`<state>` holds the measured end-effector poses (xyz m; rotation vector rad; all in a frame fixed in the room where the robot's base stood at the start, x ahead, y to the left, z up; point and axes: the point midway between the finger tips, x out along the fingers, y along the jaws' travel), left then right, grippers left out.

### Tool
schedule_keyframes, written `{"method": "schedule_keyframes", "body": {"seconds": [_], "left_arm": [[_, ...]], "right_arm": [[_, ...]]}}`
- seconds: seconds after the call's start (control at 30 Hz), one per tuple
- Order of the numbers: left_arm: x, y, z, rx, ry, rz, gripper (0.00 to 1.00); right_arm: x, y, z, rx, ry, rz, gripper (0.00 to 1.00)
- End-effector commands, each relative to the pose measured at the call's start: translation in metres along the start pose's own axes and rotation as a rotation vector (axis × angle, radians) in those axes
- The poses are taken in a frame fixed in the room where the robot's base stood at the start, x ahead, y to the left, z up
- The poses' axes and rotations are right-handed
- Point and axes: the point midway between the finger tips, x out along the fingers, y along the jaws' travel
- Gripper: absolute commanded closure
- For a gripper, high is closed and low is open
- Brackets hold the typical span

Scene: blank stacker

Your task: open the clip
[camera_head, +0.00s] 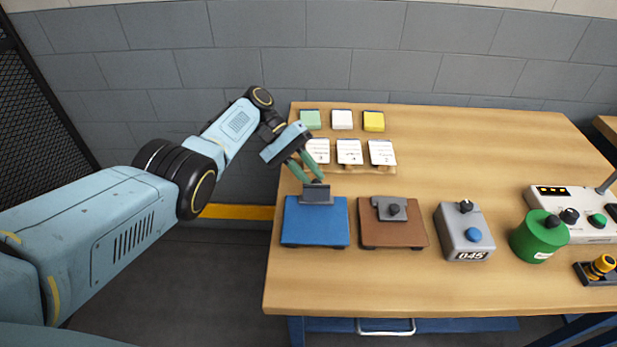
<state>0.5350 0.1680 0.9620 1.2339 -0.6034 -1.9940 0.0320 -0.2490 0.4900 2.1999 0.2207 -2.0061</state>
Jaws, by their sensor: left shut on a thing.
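A blue clipboard-like board (315,226) lies near the left end of the wooden table, with a dark grey clip (317,194) at its back edge. My left gripper (317,177) reaches down from behind the board, its green fingers shut on the knob at the top of the clip. The clip plate looks raised and tilted, though how far is hard to tell. A brown board (393,235) with its own grey clip (389,209) and dark knob lies just to the right. My right gripper is not in view.
A grey box with a blue button (466,234), a green canister (538,238) and a control panel (575,214) stand to the right. White cards (349,152) and green, white and yellow blocks (373,121) sit behind. The table's back right is clear.

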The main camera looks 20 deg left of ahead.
Motion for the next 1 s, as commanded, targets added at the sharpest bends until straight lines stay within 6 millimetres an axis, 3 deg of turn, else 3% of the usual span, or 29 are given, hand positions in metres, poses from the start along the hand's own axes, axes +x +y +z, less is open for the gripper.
{"method": "schedule_keyframes", "body": {"seconds": [0.4,0.43,0.57,0.87,1.0], "left_arm": [[0.002,-0.001,0.0,-0.005,-0.005,-0.001,1.0],[0.002,-0.001,0.0,-0.005,-0.005,-0.001,0.77],[0.001,-0.001,0.0,-0.004,-0.005,0.0,0.6],[-0.001,-0.001,0.0,-0.003,-0.003,0.0,0.59],[-0.015,-0.003,0.003,-0.007,0.003,0.003,0.59]], "right_arm": [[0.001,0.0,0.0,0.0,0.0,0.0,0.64],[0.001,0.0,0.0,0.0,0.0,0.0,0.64],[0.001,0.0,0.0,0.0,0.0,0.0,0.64],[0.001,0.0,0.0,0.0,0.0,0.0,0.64],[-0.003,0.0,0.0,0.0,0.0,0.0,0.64]]}}
